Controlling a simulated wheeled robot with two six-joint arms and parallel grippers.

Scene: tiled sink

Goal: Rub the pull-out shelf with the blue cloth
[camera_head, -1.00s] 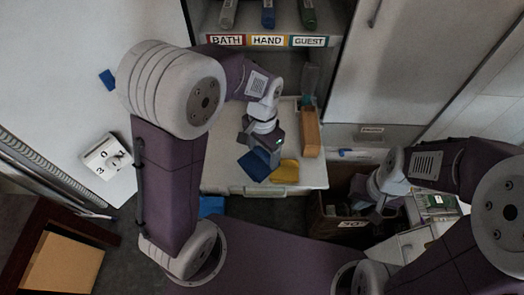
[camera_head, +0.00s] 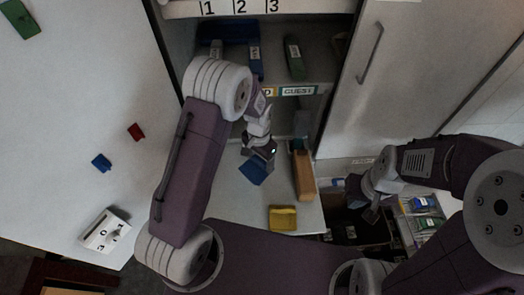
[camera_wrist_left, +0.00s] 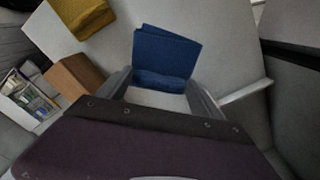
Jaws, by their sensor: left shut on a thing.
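The blue cloth (camera_head: 253,172) hangs from my left gripper (camera_head: 260,153), which is shut on it. In the left wrist view the blue cloth (camera_wrist_left: 166,55) shows between and beyond the fingers (camera_wrist_left: 160,88). The white pull-out shelf (camera_head: 235,205) sticks out from the cabinet, and the cloth is over its middle. I cannot tell whether the cloth touches it. My right gripper (camera_head: 371,208) is at the right over a dark open box, away from the shelf; its fingers are too small and dark to read.
A yellow cloth (camera_head: 283,217) lies near the shelf's front edge. A brown block (camera_head: 303,172) stands along its right side. Above are cubbies with rolled items, including a green one (camera_head: 294,57). A dark box (camera_head: 352,228) is right of the shelf.

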